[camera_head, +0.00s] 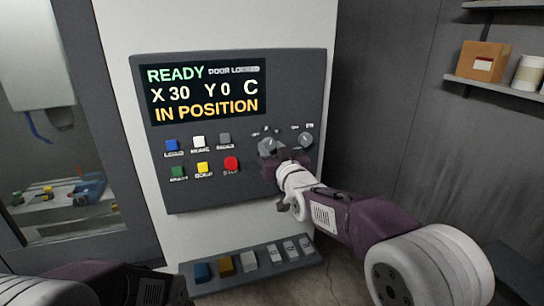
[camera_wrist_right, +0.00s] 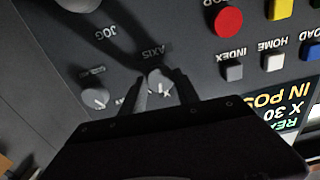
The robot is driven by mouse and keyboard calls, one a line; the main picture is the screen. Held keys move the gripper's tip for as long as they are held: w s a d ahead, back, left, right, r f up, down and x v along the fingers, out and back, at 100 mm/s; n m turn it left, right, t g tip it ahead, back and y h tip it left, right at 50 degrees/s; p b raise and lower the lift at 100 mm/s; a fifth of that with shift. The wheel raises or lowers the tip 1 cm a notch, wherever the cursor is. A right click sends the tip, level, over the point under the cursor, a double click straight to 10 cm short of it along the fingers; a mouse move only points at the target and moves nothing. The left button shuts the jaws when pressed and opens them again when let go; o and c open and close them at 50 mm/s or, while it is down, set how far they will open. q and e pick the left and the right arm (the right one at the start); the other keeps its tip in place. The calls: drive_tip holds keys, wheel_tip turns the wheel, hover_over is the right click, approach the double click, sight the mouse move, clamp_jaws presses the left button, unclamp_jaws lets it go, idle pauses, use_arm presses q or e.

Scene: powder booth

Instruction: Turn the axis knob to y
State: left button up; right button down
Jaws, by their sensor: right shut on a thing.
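The axis knob (camera_head: 267,146) is a small grey knob at the upper right of the dark control panel (camera_head: 190,200). In the right wrist view, which shows the panel upside down, the axis knob (camera_wrist_right: 159,80) sits by the word AXIS. My right gripper (camera_head: 275,153) is at it, and its two fingers (camera_wrist_right: 160,86) are shut on the knob's sides. The knob's pointer direction is not clear; an X mark shows beside it. The display (camera_head: 205,90) reads READY, X 30, Y 0, C and IN POSITION. My left arm (camera_head: 125,285) shows at the bottom left; its fingertips are not clear.
A second knob (camera_head: 306,139) is right of the axis knob. A larger jog dial (camera_wrist_right: 80,3) is near in the wrist view. Coloured buttons, including a red stop (camera_head: 231,163), are to the left. A ledge (camera_head: 250,265) with several blocks is below. Shelves hold a cardboard box (camera_head: 482,61).

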drive_tip(key=m+b, duration=0.1)
drive_tip(key=m, duration=0.1)
drive_tip(key=m+b, duration=0.2)
drive_tip(key=shift+f, duration=0.3)
drive_tip(key=shift+r+m+b, duration=0.1)
drive_tip(key=shift+m+b, duration=1)
drive_tip(key=shift+m, duration=0.4)
drive_tip(key=c, duration=0.9)
unclamp_jaws()
drive_tip(key=shift+a, duration=0.1)
drive_tip(key=shift+w, duration=0.1)
drive_tip(key=shift+r, duration=0.1)
